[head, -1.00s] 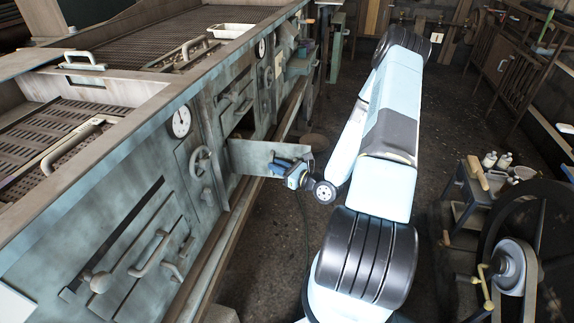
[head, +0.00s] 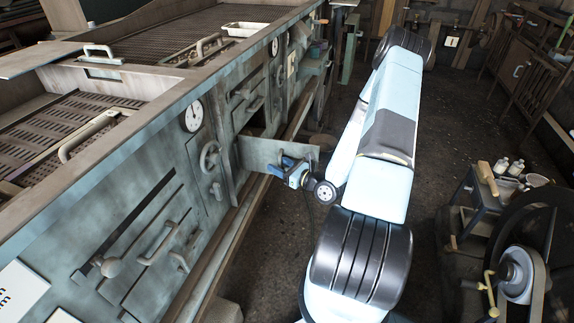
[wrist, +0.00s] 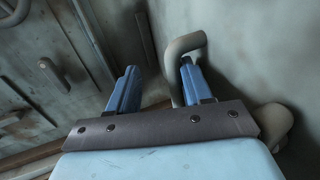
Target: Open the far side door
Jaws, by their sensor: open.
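A side door (head: 275,153) of the long grey-green machine stands swung outward, beyond a nearer closed door panel (head: 140,238). My gripper (head: 285,165) is at the outer face of the swung-out door. In the wrist view, my gripper (wrist: 157,82) is open, with two blue fingers apart. A bent grey door handle (wrist: 186,43) comes down between the fingers, close beside the right one. Whether it touches that finger I cannot tell. The door face (wrist: 245,50) fills the right of the wrist view. The handle is mostly hidden in the head view.
Open floor (head: 450,110) lies behind my arm.

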